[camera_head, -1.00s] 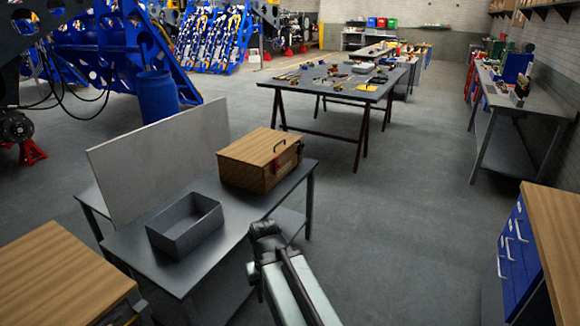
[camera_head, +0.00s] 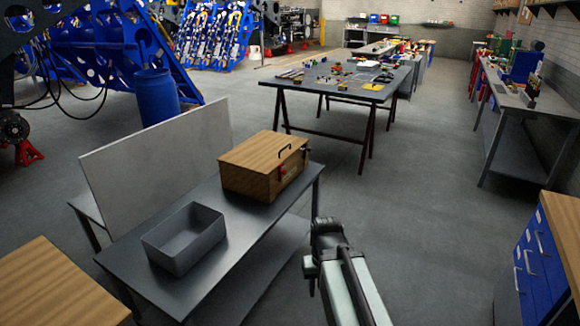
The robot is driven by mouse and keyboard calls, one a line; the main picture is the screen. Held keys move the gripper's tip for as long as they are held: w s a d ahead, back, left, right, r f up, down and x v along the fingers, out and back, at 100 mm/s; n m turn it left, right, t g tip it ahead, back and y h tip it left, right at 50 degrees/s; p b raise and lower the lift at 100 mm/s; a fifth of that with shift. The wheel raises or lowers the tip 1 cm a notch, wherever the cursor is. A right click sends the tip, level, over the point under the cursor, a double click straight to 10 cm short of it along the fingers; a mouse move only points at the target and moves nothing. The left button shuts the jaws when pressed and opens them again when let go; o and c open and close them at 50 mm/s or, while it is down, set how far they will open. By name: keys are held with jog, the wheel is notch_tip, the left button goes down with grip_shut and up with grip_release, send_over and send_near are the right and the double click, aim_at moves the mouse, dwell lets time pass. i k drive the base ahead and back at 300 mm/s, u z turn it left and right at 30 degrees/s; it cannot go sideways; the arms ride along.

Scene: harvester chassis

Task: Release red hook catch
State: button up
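A wooden box (camera_head: 250,178) with a closed lid stands at the far right part of a grey metal bench (camera_head: 245,234). A small red catch (camera_head: 282,172) is on the box's right-hand face, below a dark handle (camera_head: 285,151). The catch is too small to tell whether it is hooked or loose. My gripper (camera_head: 326,228) is at the end of my arm, to the right of the bench and lower in the picture than the box. It appears apart from the box. Its fingers are not clear enough to tell open from shut.
An open grey bin (camera_head: 155,247) stands on the bench left of the box. A pale upright panel (camera_head: 150,170) rises behind the bin. A wooden-topped unit (camera_head: 62,285) is at lower left and blue drawers (camera_head: 530,262) at right. The floor between is clear.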

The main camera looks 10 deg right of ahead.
aim_at(280, 172)
jog(key=u, duration=0.1)
jog(key=i, duration=1.5)
jog(key=u, duration=1.2)
